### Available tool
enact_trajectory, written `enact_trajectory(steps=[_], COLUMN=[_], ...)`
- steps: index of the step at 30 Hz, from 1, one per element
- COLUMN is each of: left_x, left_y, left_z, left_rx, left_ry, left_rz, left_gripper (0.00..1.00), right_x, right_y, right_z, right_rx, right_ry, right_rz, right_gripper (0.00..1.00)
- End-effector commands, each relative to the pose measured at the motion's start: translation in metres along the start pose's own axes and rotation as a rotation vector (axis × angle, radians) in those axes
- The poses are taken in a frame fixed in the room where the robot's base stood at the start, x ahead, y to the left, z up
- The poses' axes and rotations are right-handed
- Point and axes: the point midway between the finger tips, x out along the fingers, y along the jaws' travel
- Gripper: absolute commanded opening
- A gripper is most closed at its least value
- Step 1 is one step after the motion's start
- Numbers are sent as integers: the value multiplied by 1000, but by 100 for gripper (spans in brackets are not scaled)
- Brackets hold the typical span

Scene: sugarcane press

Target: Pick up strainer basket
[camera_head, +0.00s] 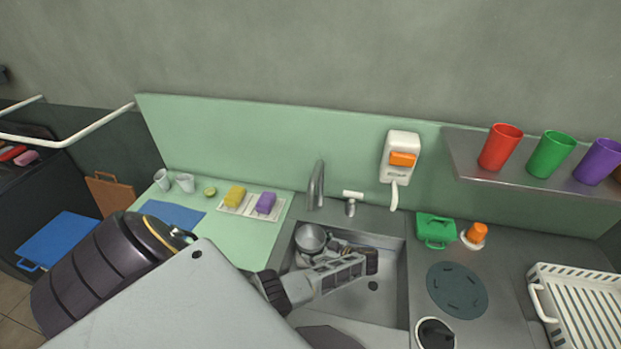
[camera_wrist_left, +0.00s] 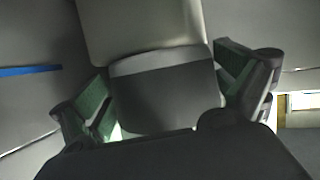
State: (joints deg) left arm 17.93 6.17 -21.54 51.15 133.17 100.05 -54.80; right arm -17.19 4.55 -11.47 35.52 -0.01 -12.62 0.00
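A round grey metal vessel, which looks like the strainer basket (camera_head: 311,237), sits at the back left of the sink (camera_head: 393,290). Its lower part is partly hidden by my left gripper (camera_head: 345,264), which reaches over the sink from the left, just in front and to the right of it. In the left wrist view, the left gripper's two fingers (camera_wrist_left: 165,92) stand wide apart. A grey shape shows between them, and I cannot tell what it is. I see nothing held. My right gripper is not in view.
A faucet (camera_head: 316,186) stands behind the sink. A green box (camera_head: 436,230) and an orange-topped item (camera_head: 476,234) are to its right, with a white dish rack (camera_head: 578,300) farther right. Sponges (camera_head: 235,196) and cups (camera_head: 184,182) are at the left. A shelf (camera_head: 470,165) holds coloured cups.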

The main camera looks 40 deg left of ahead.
Motion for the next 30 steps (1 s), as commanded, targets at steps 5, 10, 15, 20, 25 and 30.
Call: enact_trajectory(steps=[5,10,15,20,25,30], left_x=[0,0,-1,-2,-6,-12], left_y=[0,0,0,0,2,2], left_z=[0,0,-1,-4,-14,-28], left_rx=[0,0,-1,-1,-2,-2], left_ry=[0,0,0,-1,-1,-1], left_rz=[0,0,0,1,1,0], left_gripper=[72,68,68,68,68,68], right_x=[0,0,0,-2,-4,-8], right_y=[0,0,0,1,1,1], right_z=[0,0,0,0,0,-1], right_rx=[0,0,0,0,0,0], right_ry=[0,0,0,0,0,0], right_rz=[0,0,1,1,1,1], right_gripper=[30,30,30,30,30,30])
